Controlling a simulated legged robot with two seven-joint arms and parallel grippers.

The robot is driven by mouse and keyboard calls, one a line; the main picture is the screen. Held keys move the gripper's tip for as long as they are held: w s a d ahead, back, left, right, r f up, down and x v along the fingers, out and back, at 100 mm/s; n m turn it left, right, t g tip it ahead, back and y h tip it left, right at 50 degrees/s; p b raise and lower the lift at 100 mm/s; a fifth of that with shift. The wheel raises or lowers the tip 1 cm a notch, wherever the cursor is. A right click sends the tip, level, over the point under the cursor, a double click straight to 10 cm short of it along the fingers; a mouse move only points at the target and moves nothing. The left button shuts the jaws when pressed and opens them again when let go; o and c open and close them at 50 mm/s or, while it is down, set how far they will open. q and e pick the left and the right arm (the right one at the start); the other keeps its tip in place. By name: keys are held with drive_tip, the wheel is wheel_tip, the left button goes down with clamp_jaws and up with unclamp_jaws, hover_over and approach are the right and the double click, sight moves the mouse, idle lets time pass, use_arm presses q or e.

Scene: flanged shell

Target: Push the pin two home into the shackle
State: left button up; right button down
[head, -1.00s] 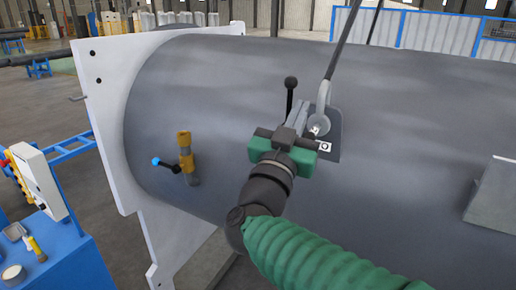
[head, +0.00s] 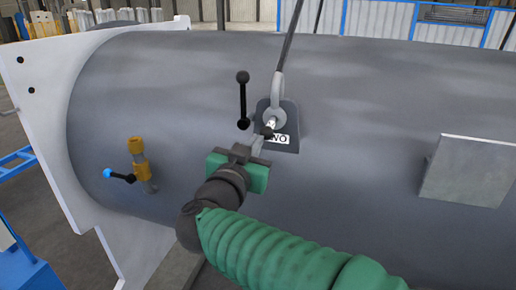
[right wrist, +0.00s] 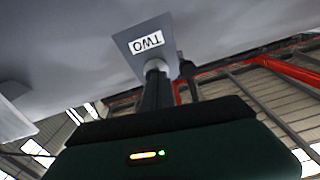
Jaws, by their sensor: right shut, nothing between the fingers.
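The shackle (head: 278,88) stands at a dark lug plate (head: 289,116) on the side of the big grey shell in the head view. A short bright piece that looks like pin two (head: 271,123) shows at the shackle's eye; its depth in the eye cannot be told. The white label reads TWO, upside down, in the right wrist view (right wrist: 148,42); its left end is covered in the head view. My right gripper (head: 260,143) is shut and empty, its fingertips just below and left of the pin. Contact cannot be told. My left gripper is out of view.
A black bar with ball ends (head: 243,100) stands just left of the shackle. A yellow valve with a blue-knobbed lever (head: 139,165) is further left. A sling (head: 291,40) rises from the shackle. A grey bracket (head: 468,170) juts out at right.

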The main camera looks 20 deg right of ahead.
sight(267, 131)
drive_tip(key=shift+s+d+r, duration=0.1)
drive_tip(key=shift+s+d, duration=0.1)
drive_tip(key=shift+d, duration=0.85)
drive_tip(key=shift+a, duration=0.2)
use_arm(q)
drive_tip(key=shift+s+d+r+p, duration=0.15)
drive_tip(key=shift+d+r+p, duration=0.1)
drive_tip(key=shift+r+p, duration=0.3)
use_arm(e)
drive_tip(key=x, duration=0.2)
drive_tip(key=shift+w, duration=0.35)
